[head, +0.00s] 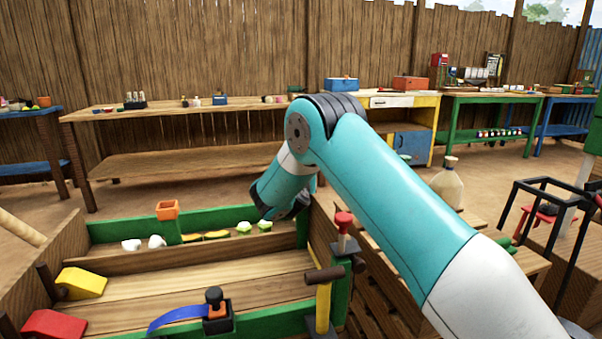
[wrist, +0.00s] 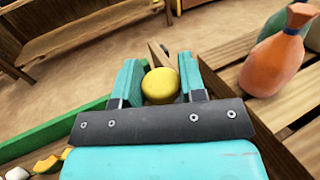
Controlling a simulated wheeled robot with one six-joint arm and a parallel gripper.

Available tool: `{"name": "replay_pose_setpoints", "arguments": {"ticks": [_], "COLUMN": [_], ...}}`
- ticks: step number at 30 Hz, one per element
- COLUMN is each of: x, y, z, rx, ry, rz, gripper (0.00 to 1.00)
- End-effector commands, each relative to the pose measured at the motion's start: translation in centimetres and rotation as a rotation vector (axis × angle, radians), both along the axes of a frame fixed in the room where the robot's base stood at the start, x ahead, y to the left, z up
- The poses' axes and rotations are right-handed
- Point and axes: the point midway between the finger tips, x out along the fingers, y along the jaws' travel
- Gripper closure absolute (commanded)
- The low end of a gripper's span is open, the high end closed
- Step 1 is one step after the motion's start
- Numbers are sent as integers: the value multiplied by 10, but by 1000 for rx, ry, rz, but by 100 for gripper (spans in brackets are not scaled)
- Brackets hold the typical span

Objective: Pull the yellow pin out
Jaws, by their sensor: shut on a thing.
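In the wrist view a round yellow knob, the head of the yellow pin (wrist: 160,86), sits between the two teal fingers of my gripper (wrist: 159,78). My gripper is shut on it. The pin's shaft and whatever it sits in are hidden below the knob and behind the gripper body. In the head view my teal arm reaches over the far right corner of a green-edged wooden tray (head: 272,321). The fingers and the yellow pin cannot be made out there.
A red-topped post (head: 343,221) and a brown-handled yellow post (head: 323,305) stand at the tray's right side. A yellow block (head: 83,283) and a red block (head: 54,325) lie at its left. An orange bottle (wrist: 273,62) stands on slats right of my gripper. Workbenches line the fence.

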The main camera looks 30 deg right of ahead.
Motion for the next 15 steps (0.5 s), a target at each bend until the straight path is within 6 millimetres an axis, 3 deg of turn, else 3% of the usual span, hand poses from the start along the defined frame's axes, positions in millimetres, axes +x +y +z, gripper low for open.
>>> {"name": "replay_pose_setpoints", "arguments": {"ticks": [1, 4, 15], "x": [0, 0, 0], "y": [0, 0, 0], "z": [16, 28, 30], "rx": [-1, -1, -4], "ry": [-1, -1, -7], "rz": [0, 0, -1], "gripper": [100, 100, 100]}}
